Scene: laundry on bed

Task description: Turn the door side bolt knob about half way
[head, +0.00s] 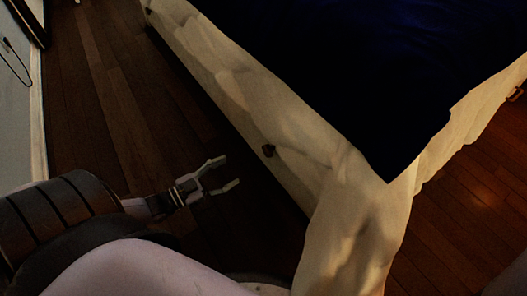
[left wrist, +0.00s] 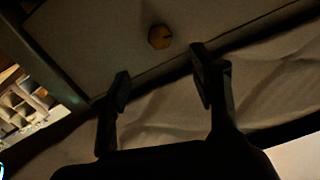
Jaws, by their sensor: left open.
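My right gripper is not in view.
The bed (head: 245,92) has cream draped cloth and a dark blue cover (head: 370,70). A second small dark knob (head: 148,11) shows farther along its side. Bare wooden floor (head: 125,90) lies left of the bed. A pale wall (head: 18,125) stands at the far left.

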